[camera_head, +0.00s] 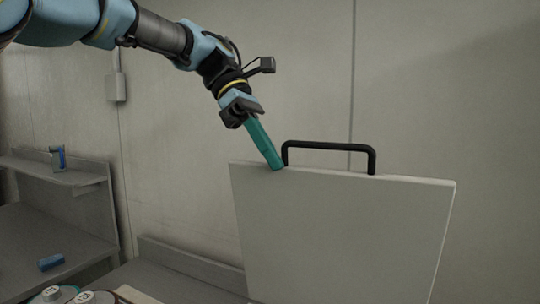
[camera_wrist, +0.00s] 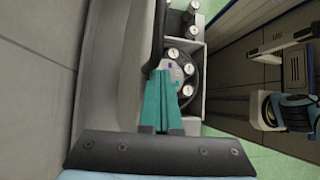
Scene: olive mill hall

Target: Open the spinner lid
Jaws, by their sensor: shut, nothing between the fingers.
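The spinner lid (camera_head: 340,235) is a pale flat panel standing steeply raised, with a black bar handle (camera_head: 330,147) on its top edge. My gripper (camera_head: 276,166) has teal fingers that are shut and empty. The fingers point down at the lid's top edge, just left of the handle; whether they touch it is unclear. In the wrist view the fingers (camera_wrist: 168,85) are together beside the black handle (camera_wrist: 157,35). Beyond them is a dark round rotor (camera_wrist: 190,72) holding several white-capped pots, uncovered.
A grey shelf (camera_head: 80,180) with a blue item (camera_head: 57,158) stands at the left. A blue block (camera_head: 51,262) lies on the lower surface. Round white-topped pots (camera_head: 52,294) show at the bottom left edge. A plain wall is behind the lid.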

